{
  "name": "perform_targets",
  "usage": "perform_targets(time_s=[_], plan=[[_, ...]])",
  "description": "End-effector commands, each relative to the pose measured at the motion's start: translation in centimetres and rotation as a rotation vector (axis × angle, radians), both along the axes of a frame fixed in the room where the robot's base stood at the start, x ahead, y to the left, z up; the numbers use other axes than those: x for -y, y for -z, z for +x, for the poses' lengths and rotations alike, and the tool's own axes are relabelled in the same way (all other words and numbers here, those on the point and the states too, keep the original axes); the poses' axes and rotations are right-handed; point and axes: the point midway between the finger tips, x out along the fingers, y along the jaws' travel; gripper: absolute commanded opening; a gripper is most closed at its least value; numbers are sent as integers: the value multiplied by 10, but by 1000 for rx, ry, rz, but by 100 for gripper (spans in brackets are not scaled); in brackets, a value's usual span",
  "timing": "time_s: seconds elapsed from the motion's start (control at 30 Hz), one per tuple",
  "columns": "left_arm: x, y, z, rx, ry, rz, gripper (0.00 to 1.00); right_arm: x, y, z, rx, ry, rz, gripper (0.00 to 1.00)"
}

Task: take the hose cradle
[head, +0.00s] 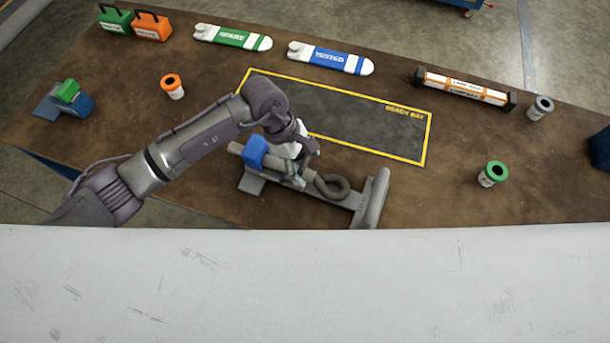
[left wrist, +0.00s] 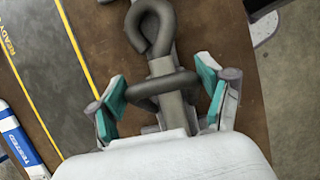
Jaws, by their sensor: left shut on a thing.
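The hose cradle (head: 340,194) is a long grey piece with a looped dark hose and an upright end plate. It lies on the brown table, in front of the yellow-outlined bay. My left gripper (head: 292,172) is over its left-middle part and shut on it. A blue block (head: 255,152) shows beside the gripper. In the left wrist view, the teal-padded fingers of my left gripper (left wrist: 163,98) are on either side of the hose cradle's grey stem (left wrist: 165,68). The lower part of the grip is hidden by the gripper body. My right gripper is not in view.
The empty dark ready bay (head: 350,118) lies just behind. White boards with green (head: 232,37) and blue (head: 330,57) bands, an orange-labelled bar (head: 463,87) and a green-topped canister (head: 493,174) stand around it. An orange-topped canister (head: 172,87) is at left.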

Motion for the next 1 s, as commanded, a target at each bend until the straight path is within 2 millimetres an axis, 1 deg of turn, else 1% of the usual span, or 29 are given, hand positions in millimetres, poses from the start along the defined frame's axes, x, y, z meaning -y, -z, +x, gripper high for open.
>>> perform_targets(time_s=[0.03,0.07,0.33,0.47,0.57,0.73,0.77,1.0], plan=[[0,-1,0,1,0,0,13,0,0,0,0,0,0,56],[0,-1,0,1,0,0,8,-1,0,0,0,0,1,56],[1,-3,1,3,-1,-4,8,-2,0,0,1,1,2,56],[1,-8,2,4,0,-4,8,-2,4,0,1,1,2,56],[1,-16,2,7,1,-5,8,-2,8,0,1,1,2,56],[1,-39,2,9,2,-5,8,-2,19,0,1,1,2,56],[3,-43,0,8,3,-4,8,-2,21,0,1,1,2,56],[33,-69,-37,7,7,-6,8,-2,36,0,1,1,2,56]])
